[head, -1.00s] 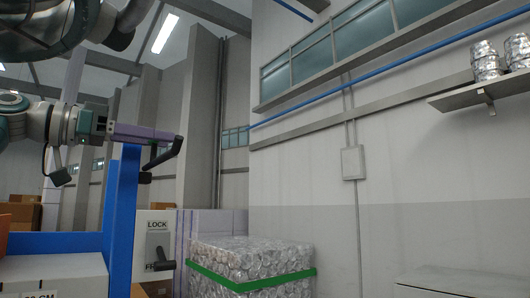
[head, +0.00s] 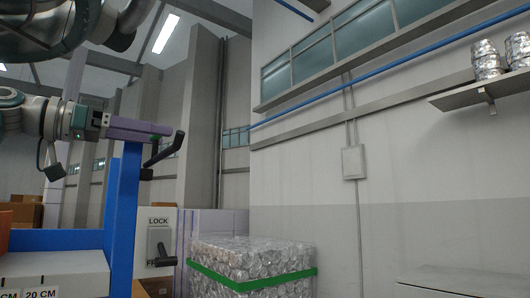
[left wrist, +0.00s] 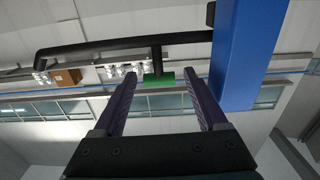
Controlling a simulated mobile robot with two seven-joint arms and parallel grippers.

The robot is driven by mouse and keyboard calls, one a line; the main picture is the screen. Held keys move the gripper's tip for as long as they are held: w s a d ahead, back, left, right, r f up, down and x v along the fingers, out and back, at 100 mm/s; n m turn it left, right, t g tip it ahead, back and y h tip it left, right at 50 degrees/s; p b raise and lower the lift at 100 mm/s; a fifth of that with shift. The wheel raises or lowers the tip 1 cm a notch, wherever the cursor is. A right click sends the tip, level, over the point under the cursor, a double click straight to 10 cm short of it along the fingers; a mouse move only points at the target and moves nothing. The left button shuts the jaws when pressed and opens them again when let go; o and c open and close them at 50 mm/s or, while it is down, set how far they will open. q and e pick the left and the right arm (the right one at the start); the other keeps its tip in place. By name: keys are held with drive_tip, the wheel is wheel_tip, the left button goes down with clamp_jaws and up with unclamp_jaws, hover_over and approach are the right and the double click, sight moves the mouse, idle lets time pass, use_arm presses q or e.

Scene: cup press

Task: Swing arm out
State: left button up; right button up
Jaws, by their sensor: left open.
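A black swing arm (head: 163,153) sits on a blue post (head: 124,215) in the head view. In the left wrist view the arm shows as a long black bar (left wrist: 110,46) with a short stem ending in a green grip (left wrist: 159,79). The blue post (left wrist: 246,55) stands to the right there. My right gripper is not in view.
A lever on a LOCK panel (head: 158,250) stands right of the post. A green-strapped bale of crushed cans (head: 252,262) is farther right. A white box with CM labels (head: 60,272) is at lower left. A wall shelf (head: 470,96) holds silvery objects.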

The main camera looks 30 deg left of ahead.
use_arm(q)
drive_tip(key=b+v, duration=0.5)
drive_tip(key=v, duration=0.4)
